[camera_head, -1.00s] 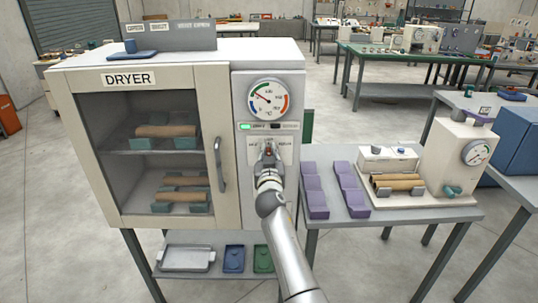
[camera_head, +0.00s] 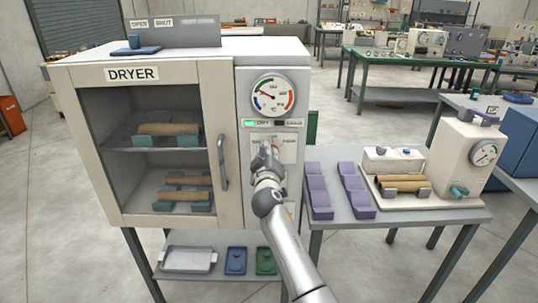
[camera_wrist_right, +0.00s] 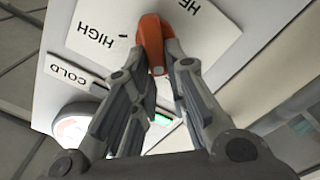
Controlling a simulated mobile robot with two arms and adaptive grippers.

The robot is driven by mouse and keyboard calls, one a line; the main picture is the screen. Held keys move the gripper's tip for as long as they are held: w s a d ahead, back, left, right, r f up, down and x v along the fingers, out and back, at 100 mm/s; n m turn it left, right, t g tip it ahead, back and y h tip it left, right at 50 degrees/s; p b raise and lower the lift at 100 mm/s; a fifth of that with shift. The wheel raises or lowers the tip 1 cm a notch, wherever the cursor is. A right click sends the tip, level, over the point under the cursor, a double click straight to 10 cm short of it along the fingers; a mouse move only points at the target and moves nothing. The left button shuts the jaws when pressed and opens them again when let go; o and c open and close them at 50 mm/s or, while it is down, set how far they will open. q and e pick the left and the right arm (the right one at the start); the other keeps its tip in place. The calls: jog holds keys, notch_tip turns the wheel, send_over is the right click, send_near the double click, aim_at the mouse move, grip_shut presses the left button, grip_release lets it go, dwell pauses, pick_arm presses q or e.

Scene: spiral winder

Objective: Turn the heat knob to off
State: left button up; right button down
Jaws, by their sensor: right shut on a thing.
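The heat knob (camera_wrist_right: 152,38) is orange and sits on a white label plate on the dryer's front panel, with HIGH and part of another word readable beside it. My right gripper (camera_wrist_right: 161,60) is shut on the knob, one finger on each side of it. In the head view my right gripper (camera_head: 267,150) covers the knob, below the dial gauge (camera_head: 273,95). The dryer (camera_head: 234,140) is a large cream cabinet with a glass door. The OFF mark cannot be made out. My left gripper is not in view.
The dryer's door handle (camera_head: 222,163) is left of my right arm, and the door is shut. To the right, a table (camera_head: 400,214) holds purple blocks (camera_head: 318,190) and a cream machine (camera_head: 468,155). A green lamp (camera_head: 263,124) glows under the gauge.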

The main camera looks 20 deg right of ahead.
jog(key=shift+w+a+f+n, duration=0.1)
jog(key=shift+f+n, duration=0.1)
jog(key=shift+n, duration=1.2)
jog(key=c, duration=1.4)
grip_release()
jog(key=shift+f, duration=0.1)
jog(key=shift+c, duration=0.2)
jog(key=v, duration=1.2)
